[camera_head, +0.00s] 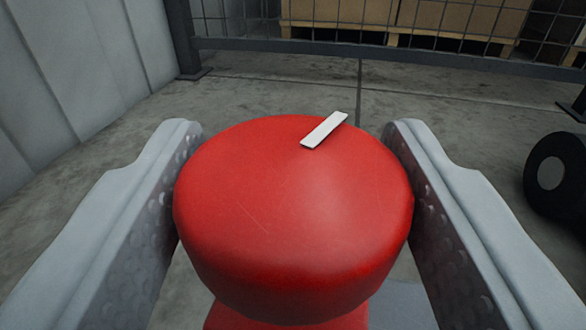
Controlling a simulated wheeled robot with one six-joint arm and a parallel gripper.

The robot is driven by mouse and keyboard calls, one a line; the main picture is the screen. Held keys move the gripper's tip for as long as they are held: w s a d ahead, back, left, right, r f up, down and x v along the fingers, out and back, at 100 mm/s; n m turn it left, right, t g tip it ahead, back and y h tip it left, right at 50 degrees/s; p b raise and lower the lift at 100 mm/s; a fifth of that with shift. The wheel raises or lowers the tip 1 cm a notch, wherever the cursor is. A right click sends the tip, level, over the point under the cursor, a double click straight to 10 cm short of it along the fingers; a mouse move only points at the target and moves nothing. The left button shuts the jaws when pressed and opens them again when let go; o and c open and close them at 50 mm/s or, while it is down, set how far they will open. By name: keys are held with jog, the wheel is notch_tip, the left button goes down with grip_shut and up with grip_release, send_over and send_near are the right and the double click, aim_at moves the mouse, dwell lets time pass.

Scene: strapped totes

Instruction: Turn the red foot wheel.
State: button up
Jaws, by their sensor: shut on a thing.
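The red foot wheel (270,200) fills the middle of the camera_head view. It is a round, thick knob with a white mark (324,130) on its top, near the far edge and pointing up and slightly right. A narrower red part shows below it at the bottom edge. My gripper (294,160) has one grey, dimpled finger on each side of the wheel. Both fingers press against its sides, so it is shut on the wheel. The wheel hides what lies directly beneath it.
A grey ribbed wall (70,80) stands on the left. A dark-framed mesh fence (370,48) crosses the back, with cardboard boxes (345,12) behind it. A black wheel (558,174) stands at the right. Bare concrete floor (270,85) lies between.

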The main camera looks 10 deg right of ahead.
jog(key=m+g+h, duration=0.1)
jog(key=m+h, duration=0.1)
jog(key=h, duration=0.1)
jog(key=m+g+h, duration=0.1)
jog(key=m+h, duration=0.1)
jog(key=h, duration=0.1)
jog(key=shift+a+m+h, duration=0.2)
jog(key=shift+m+h, duration=0.1)
jog(key=shift+h, duration=0.1)
jog(key=m+g+h, duration=0.4)
jog(key=g+h, duration=0.1)
jog(key=shift+w+m, duration=0.15)
jog(key=shift+m, duration=0.15)
jog(key=m+g+h, duration=0.1)
jog(key=m+g, duration=0.1)
jog(key=g, duration=0.1)
jog(key=m+g+h, duration=0.2)
jog(key=g, duration=0.1)
jog(key=shift+w+m, duration=0.1)
jog(key=shift+m, duration=0.2)
jog(key=shift+m+g+h, duration=0.25)
jog(key=shift+m+g, duration=0.65)
jog(key=shift+g, duration=0.6)
jog(key=shift+m+g+h, duration=0.25)
jog(key=shift+m+g, duration=0.65)
jog(key=shift+g, duration=0.6)
jog(key=shift+g, duration=0.3)
jog(key=o, duration=1)
jog(key=shift+c, duration=0.2)
